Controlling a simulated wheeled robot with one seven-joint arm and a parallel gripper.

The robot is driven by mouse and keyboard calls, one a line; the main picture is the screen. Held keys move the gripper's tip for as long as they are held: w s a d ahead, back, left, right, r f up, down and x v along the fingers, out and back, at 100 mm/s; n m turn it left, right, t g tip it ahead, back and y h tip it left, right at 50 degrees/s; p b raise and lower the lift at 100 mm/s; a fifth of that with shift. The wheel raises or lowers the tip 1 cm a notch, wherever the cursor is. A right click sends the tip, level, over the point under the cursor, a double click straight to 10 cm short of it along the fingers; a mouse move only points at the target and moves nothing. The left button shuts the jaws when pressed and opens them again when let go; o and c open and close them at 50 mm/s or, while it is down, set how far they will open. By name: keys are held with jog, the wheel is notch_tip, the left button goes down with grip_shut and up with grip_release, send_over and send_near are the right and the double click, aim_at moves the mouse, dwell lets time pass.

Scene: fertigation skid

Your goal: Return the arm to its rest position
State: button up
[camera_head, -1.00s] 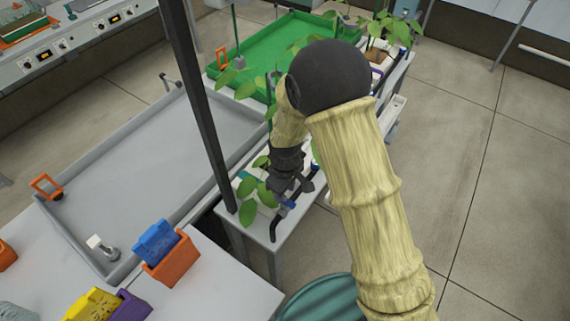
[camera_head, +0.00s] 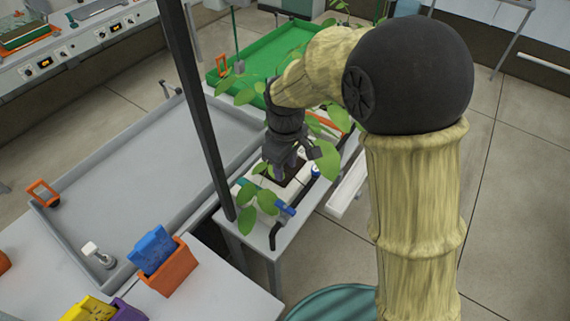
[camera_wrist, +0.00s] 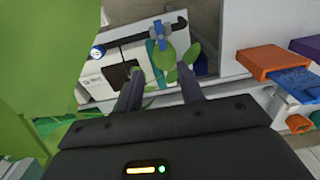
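My gripper (camera_head: 290,160) hangs at the end of my bent, yellow-sleeved arm, above the white box (camera_head: 250,192) on the narrow bench. Leaves and my arm hide part of the bench in the head view.
A dark upright post (camera_head: 195,110) stands left of my gripper. An orange bin with a blue item (camera_head: 168,270) sits at the front left. Plants crowd the bench; open floor (camera_head: 510,200) lies right.

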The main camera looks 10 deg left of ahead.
dwell(0.4)
jog(key=s+d+m+t, duration=0.1)
jog(key=d+m, duration=0.3)
jog(key=d, duration=0.4)
jog(key=s+d+m, duration=0.4)
jog(key=d, duration=0.5)
jog(key=s+d+m+t, duration=0.1)
jog(key=s+d+m, duration=0.1)
jog(key=d+m, duration=0.3)
jog(key=d, duration=0.3)
jog(key=shift+s+d+r+t, duration=0.3)
jog(key=shift+s, duration=0.05)
